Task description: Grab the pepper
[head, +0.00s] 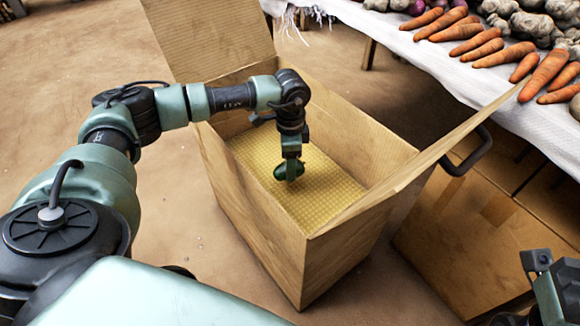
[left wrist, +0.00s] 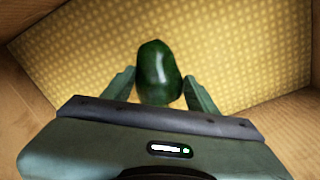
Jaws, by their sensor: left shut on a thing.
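The pepper (head: 289,171) is dark green and glossy. It hangs inside the open cardboard box (head: 262,248), above the box's yellow patterned floor. My left gripper (head: 291,158) reaches down into the box and is shut on the pepper. In the left wrist view, the pepper (left wrist: 158,72) sits between the two fingers of the left gripper (left wrist: 160,88), with its far end sticking out past the tips. Part of my right arm shows at the bottom right corner in the head view; whether its jaws are open or shut cannot be made out.
The box has raised flaps at the back and right. A stall table with a white cloth (head: 440,62) stands at the upper right, holding several carrots (head: 483,45) and pale root vegetables (head: 515,20). Another cardboard box (head: 470,245) stands at right. Brown floor is free at left.

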